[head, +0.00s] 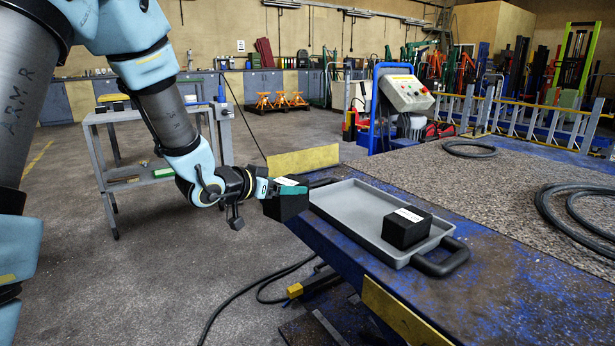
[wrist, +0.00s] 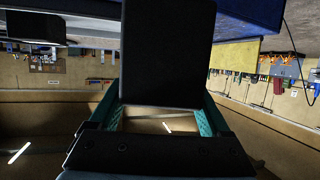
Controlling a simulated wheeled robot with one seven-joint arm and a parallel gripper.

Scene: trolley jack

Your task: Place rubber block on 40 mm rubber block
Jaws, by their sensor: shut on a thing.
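My gripper (head: 272,189) is shut on a black rubber block (head: 287,205) with a white label on its top. It holds this block in the air at the left end of the tray, beyond the table's edge. In the wrist view the held block (wrist: 168,50) sits between the teal fingers of my gripper (wrist: 167,113) and fills the middle. A second black rubber block (head: 405,231) with a white label lies in the right part of the grey tray (head: 352,196), apart from the held one. The labels are too small to read.
The tray has two dark handles and rests on the blue worn table (head: 480,262). Its left part is bare. Black hoses (head: 575,215) lie on the rough plate at the right. A control box (head: 405,92) stands behind the table, and a grey trolley (head: 150,175) behind my arm.

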